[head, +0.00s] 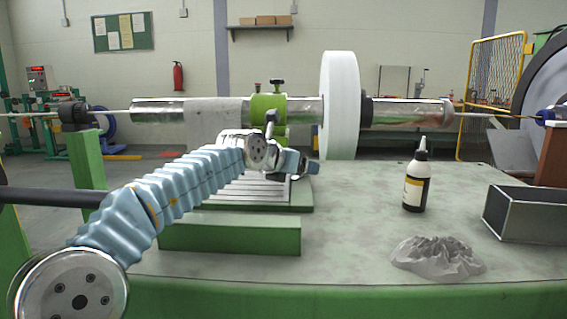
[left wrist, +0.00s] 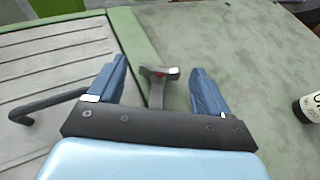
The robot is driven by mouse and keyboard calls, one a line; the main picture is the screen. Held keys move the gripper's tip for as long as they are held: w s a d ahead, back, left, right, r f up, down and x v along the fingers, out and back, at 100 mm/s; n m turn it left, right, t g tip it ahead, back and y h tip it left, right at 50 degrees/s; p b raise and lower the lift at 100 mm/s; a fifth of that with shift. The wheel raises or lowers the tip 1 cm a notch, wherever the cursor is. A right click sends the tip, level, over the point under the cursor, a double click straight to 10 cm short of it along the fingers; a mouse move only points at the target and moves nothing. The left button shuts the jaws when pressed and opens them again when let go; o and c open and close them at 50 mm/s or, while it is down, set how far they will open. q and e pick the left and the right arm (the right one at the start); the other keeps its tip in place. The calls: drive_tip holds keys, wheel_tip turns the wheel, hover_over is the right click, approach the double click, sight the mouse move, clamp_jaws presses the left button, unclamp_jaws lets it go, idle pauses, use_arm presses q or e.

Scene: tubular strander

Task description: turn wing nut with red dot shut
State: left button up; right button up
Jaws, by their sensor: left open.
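My left gripper (left wrist: 157,66) is open, with one blue finger to either side of the wing nut and visible gaps between. In the head view my left gripper (head: 308,167) is over the right part of the ribbed plate, below the green clamp (head: 268,112); I cannot make out the wing nut there. My right gripper is not in view.
A dark bent handle (left wrist: 45,106) lies left of my gripper. A bottle (head: 416,180), a crumpled grey cloth (head: 438,258) and an open metal box (head: 530,218) stand on the table's right side. The shaft with a large white disc (head: 340,105) runs behind.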

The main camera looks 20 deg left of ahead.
use_arm(q)
drive_tip(key=v, duration=0.3)
drive_tip(key=b+v, duration=0.1)
drive_tip(key=v, duration=0.2)
drive_tip(key=shift+s+a+f+b, duration=0.1)
drive_tip(key=shift+s+a+b, duration=0.15)
drive_tip(key=shift+s+b, duration=0.1)
drive_tip(key=b+v, duration=0.3)
drive_tip(key=v, duration=0.2)
drive_tip(key=shift+d+b, duration=0.1)
drive_tip(key=shift+b, duration=0.3)
drive_tip(key=shift+s+r, duration=0.3)
drive_tip(key=shift+s, duration=0.05)
